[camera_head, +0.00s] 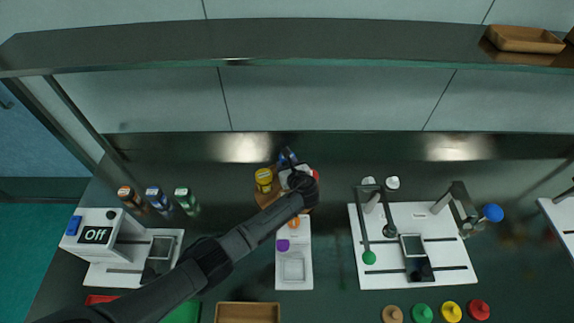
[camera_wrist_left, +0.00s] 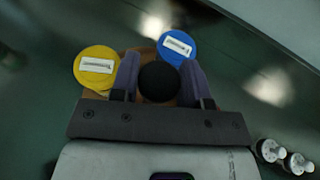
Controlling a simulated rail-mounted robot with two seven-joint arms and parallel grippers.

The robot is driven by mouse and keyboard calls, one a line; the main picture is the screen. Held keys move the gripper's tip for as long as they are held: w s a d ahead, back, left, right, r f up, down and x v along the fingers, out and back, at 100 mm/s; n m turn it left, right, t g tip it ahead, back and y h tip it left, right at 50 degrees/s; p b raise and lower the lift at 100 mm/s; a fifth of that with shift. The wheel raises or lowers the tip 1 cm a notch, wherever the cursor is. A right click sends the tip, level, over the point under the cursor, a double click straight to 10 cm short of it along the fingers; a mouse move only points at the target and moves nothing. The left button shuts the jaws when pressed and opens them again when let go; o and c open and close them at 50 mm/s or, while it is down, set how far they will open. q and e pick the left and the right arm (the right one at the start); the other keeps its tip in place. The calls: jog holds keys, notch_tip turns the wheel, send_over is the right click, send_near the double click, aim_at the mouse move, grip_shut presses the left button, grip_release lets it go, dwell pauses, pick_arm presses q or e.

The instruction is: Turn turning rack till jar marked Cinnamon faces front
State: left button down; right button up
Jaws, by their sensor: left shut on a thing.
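The turning rack (camera_head: 264,199) is a brown wooden stand at the back middle of the bench. A yellow-lidded jar (camera_head: 264,176) stands on its left, a blue-lidded jar (camera_head: 287,158) at its back, and a red lid (camera_head: 315,174) shows at its right. My left gripper (camera_head: 297,179) is over the rack and hides much of it. In the left wrist view its fingers are shut on a round black knob (camera_wrist_left: 159,82), between the yellow lid (camera_wrist_left: 97,67) and the blue lid (camera_wrist_left: 177,47). The lid labels are too small to read. My right gripper is not in view.
Several bottles (camera_head: 158,199) stand to the left, behind a white device reading "Off" (camera_head: 98,234). A white board with stands (camera_head: 400,275) lies to the right. A white tray (camera_head: 294,269) lies in front of the rack. A shelf (camera_head: 300,45) runs above the back.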

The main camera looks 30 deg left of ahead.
pick_arm(q)
jog(key=c, duration=0.8)
grip_release()
jog(key=shift+a, duration=0.1)
jog(key=shift+o, duration=0.6)
jog(key=p+v, duration=0.2)
jog(key=v, duration=1.2)
jog(key=shift+w, duration=0.15)
